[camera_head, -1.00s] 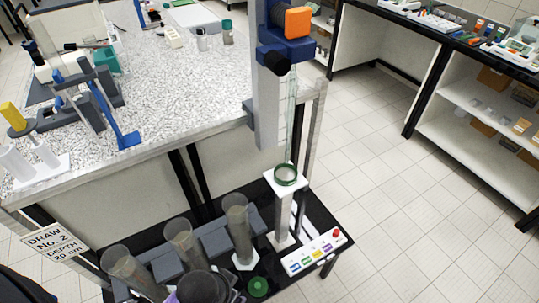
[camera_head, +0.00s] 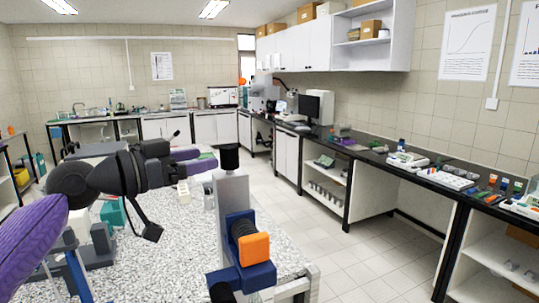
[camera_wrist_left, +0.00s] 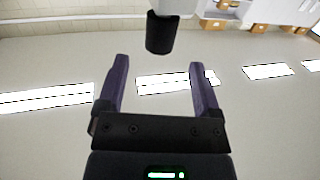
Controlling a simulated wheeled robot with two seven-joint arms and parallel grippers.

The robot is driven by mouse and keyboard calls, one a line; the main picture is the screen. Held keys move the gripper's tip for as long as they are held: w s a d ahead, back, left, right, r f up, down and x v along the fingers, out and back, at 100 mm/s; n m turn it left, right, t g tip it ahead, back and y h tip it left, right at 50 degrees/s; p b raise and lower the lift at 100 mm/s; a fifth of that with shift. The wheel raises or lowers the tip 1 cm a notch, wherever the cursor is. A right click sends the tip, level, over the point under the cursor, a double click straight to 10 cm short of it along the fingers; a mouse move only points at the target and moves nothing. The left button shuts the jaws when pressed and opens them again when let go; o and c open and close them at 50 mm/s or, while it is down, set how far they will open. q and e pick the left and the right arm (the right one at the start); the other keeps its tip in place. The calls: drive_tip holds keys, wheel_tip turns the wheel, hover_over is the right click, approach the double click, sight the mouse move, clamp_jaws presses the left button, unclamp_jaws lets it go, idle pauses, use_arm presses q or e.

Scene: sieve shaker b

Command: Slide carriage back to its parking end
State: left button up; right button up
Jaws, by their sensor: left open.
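The carriage is a blue block (camera_head: 252,278) with an orange knob (camera_head: 254,249), set on a pale upright column (camera_head: 232,195) in the head view. A black cylindrical cap (camera_head: 229,157) tops the column. My left gripper (camera_head: 205,160) comes in from the left at about cap height, its purple fingers apart. In the left wrist view the gripper (camera_wrist_left: 158,62) is open and empty. There the black cap (camera_wrist_left: 159,33) shows upside down, beyond the fingertips and between their lines. The column's lower part is out of view. My right gripper is not in view.
The speckled bench top (camera_head: 165,262) lies below my left arm, with a white block (camera_head: 183,189) and other equipment on it. A dark side counter (camera_head: 430,172) with instruments runs along the right wall. The pale floor (camera_head: 345,252) between them is clear.

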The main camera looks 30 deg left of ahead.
sight(232, 146)
use_arm(q)
drive_tip(key=p+x, duration=0.7)
drive_tip(key=shift+r, duration=0.25)
drive_tip(key=shift+w+d+f, duration=0.25)
drive_tip(key=shift+w+d, duration=0.05)
drive_tip(key=shift+w, duration=0.25)
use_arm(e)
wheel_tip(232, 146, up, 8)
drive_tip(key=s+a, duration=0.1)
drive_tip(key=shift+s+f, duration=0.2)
use_arm(q)
clamp_jaws()
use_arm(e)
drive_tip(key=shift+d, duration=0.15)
